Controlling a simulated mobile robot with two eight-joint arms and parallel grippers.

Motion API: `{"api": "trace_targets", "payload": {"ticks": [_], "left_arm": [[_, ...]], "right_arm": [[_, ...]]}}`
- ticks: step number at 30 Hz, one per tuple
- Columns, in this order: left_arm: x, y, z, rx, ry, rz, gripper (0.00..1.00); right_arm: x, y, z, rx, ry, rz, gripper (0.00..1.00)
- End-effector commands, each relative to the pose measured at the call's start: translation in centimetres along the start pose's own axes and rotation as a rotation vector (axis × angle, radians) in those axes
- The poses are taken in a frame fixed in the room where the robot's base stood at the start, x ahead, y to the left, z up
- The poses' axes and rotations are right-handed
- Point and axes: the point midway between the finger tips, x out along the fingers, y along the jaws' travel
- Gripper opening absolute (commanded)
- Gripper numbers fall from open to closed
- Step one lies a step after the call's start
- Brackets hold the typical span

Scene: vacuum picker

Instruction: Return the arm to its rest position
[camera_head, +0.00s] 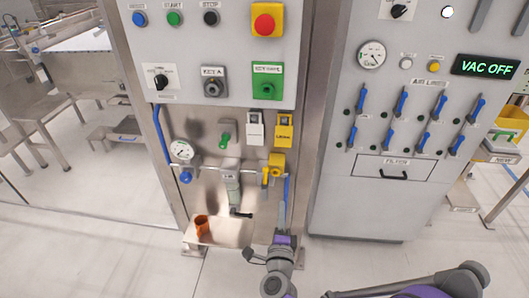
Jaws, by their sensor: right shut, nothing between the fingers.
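My right arm comes in from the bottom right, grey with purple parts. Its gripper (285,238) is shut and empty, low in front of the right side of the steel control panel (172,105). It is close in the picture to a blue upright part (286,195); I cannot tell whether they touch. My left gripper is not in view.
The panel carries buttons, keys, a gauge (182,150) and a yellow valve (274,168). An orange cup (202,224) stands on a low shelf (222,233). The right cabinet (345,205) has several blue levers and a display reading VAC OFF (486,67). Floor is open at left.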

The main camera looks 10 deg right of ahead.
Motion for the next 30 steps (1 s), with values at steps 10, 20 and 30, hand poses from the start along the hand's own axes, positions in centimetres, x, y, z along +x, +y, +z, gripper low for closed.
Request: {"api": "trace_targets", "payload": {"ticks": [10, 20, 30], "left_arm": [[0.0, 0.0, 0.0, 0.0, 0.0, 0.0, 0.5], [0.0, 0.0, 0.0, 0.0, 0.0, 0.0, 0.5], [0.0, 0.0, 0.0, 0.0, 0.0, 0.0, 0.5]], "right_arm": [[-1.4, -2.5, 2.2, -0.285, -0.223, 0.052, 0.0], [-11.8, 0.8, 0.2, -1.049, -0.721, 0.354, 0.0], [-23.2, 4.9, -9.4, -1.502, -1.021, 0.749, 0.0]]}}
